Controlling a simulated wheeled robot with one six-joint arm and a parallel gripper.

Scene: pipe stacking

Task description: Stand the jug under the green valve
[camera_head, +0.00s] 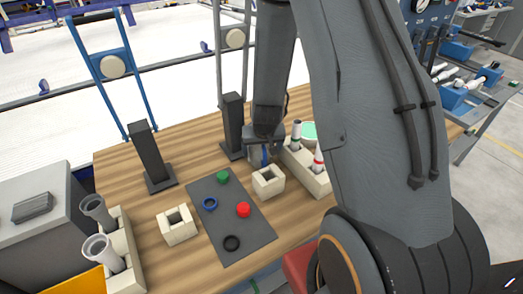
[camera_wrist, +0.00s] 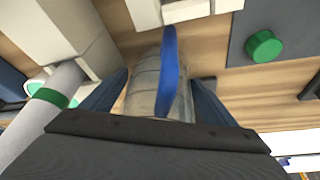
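In the wrist view, a grey, metallic-looking round jug (camera_wrist: 146,88) with a blue handle stands between the two spread fingers of my gripper (camera_wrist: 160,78). Small gaps seem to show beside it; contact is not clear. In the head view my gripper (camera_head: 262,146) is low over the table behind a cream square block, and the jug is mostly hidden there. A green round piece (camera_head: 223,177), the only clear candidate for the green valve, sits on the dark mat; it also shows in the wrist view (camera_wrist: 263,46).
The dark mat (camera_head: 232,222) also bears a blue ring, a red piece and a black ring. Cream square blocks (camera_head: 177,226) stand beside it. Dark posts (camera_head: 148,156) rise behind. A cream rack (camera_head: 312,174) with pipes is close right of my gripper. Bare wood lies front left.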

